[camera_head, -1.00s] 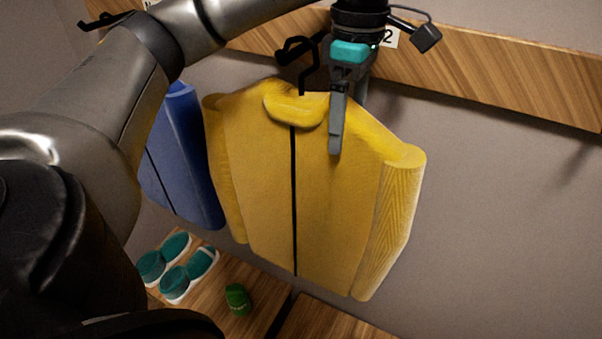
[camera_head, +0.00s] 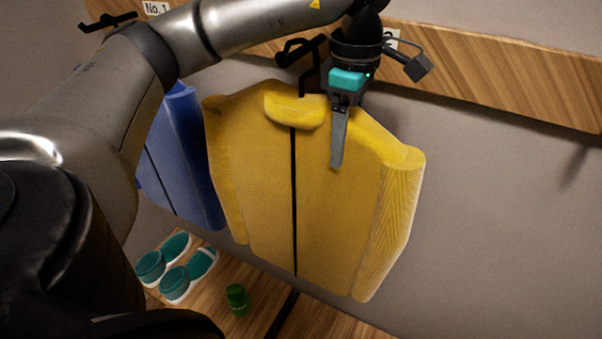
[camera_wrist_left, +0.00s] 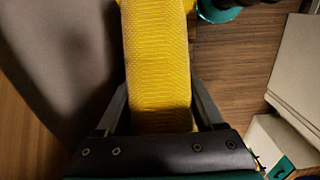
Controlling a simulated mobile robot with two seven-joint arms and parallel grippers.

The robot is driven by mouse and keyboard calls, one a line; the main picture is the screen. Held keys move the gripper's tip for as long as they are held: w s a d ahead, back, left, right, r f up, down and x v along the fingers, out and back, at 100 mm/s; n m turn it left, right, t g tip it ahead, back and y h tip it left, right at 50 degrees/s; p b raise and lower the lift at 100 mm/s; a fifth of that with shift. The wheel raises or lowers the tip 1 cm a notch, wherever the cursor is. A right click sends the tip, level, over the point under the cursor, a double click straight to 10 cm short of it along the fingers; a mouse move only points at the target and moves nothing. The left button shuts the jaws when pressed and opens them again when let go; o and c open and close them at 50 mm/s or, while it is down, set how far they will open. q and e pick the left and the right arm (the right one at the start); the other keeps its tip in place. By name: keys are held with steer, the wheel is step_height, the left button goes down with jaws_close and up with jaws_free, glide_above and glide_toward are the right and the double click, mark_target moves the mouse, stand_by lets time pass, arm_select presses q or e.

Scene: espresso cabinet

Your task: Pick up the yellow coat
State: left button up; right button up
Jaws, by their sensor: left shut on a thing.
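The yellow coat (camera_head: 260,180) hangs upright in front of the grey wall, below a black hook (camera_head: 301,55) on the wooden rail. My left gripper (camera_head: 339,150) reaches down from above onto the coat's shoulder, right of the collar. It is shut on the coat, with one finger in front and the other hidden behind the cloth. In the left wrist view the yellow coat (camera_wrist_left: 160,75) fills the space between the two fingers. My right gripper is not in view.
A blue coat (camera_head: 180,160) hangs to the left, partly behind my arm. Teal and white shoes (camera_head: 178,268) and a small green object (camera_head: 237,299) rest on the wooden bench (camera_head: 215,310) below. The wall to the right (camera_head: 500,200) is clear.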

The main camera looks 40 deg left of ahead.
arm_select(q)
jaws_close()
steer(key=shift+r, duration=0.25)
stand_by(0.4)
